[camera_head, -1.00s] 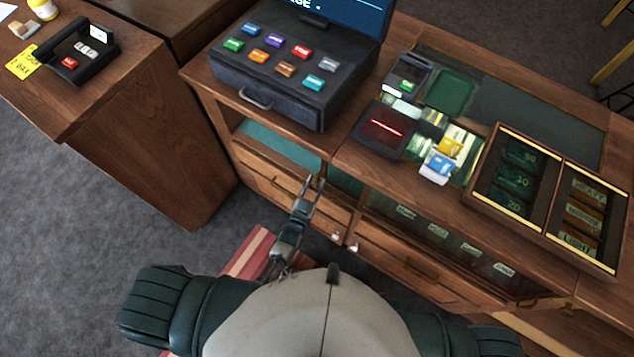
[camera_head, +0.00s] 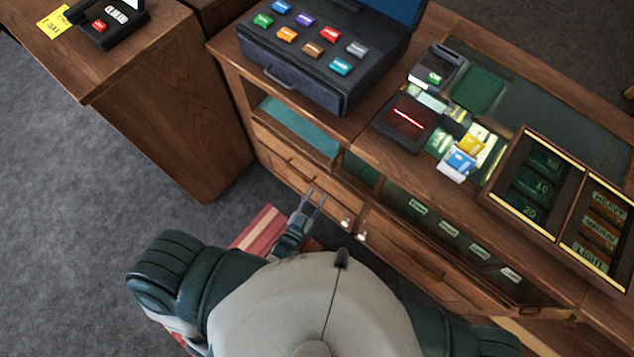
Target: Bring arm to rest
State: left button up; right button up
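My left gripper (camera_head: 314,199) shows in front of the counter drawers, just above my body in the picture. Its two fingers are spread apart and nothing is between them. It is below the countertop and appears apart from the drawer fronts. My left arm bends in beside my body at the lower left. Part of my right shoulder shows at the lower right, but the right gripper is not in view.
The wooden counter (camera_head: 365,150) carries a cash register (camera_head: 310,62), a card scanner (camera_head: 408,122), small packets (camera_head: 462,160) and a partitioned tray (camera_head: 540,190). A striped rug (camera_head: 262,232) lies below. Grey floor at left is clear.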

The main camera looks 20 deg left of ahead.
pick_arm(q)
jog(key=shift+d, duration=0.25)
jog(key=s+a+f+g+y, duration=0.1)
jog(key=s+a+f+g, duration=0.2)
jog(key=f, duration=0.6)
jog(key=s+a+f+g, duration=0.1)
jog(key=s+f+g, duration=0.35)
jog(key=f, duration=0.45)
jog(key=s+a+f+g+y, duration=0.1)
jog(key=s+a+f+g, duration=0.2)
jog(key=s, duration=0.4)
jog(key=s+a+f+g+y, duration=0.1)
jog(key=s+a+f+g, duration=0.2)
jog(key=s+f+g, duration=0.2)
notch_tip(320, 180, down, 3)
jog(key=shift+s+a+r+g, duration=0.15)
jog(key=shift+s+a+g, duration=0.25)
jog(key=shift+s, duration=0.6)
jog(key=shift+s+a, duration=0.1)
